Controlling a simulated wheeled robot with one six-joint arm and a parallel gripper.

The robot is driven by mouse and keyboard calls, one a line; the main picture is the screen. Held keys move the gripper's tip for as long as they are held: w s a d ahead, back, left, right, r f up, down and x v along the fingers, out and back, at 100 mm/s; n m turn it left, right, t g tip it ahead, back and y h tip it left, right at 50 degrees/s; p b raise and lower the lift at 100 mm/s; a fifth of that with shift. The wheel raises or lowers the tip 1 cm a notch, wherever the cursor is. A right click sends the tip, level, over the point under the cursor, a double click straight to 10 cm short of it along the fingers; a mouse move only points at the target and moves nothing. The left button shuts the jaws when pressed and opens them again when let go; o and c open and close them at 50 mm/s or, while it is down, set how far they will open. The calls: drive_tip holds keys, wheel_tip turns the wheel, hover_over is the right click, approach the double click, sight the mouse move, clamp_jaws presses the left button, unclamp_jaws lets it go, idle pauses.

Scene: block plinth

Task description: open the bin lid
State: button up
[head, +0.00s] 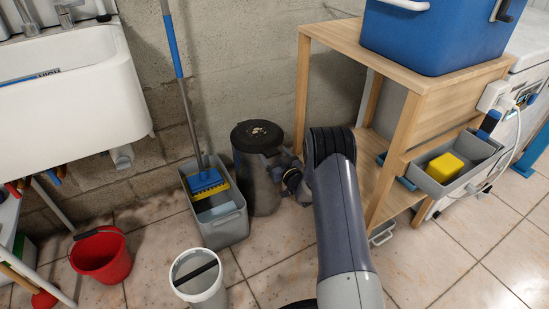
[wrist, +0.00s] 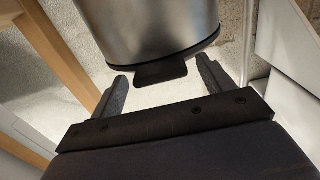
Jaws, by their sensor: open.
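The bin (head: 259,180) is a dark grey metal cylinder standing on the floor by the block wall. Its black lid (head: 257,136) lies flat on top, closed, with pale marks on it. My gripper (wrist: 161,68) is open and empty.
A grey mop bucket (head: 228,228) with a mop stands left of the bin. A white bucket (head: 199,279) and a red bucket (head: 101,255) stand nearer. A wooden shelf unit (head: 388,190) with a blue cooler (head: 415,40) stands close on the right.

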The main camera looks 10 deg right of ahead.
drive_tip(key=shift+c, duration=0.2)
drive_tip(key=c, duration=1.4)
drive_tip(key=shift+o, duration=0.2)
drive_tip(key=shift+r, duration=0.15)
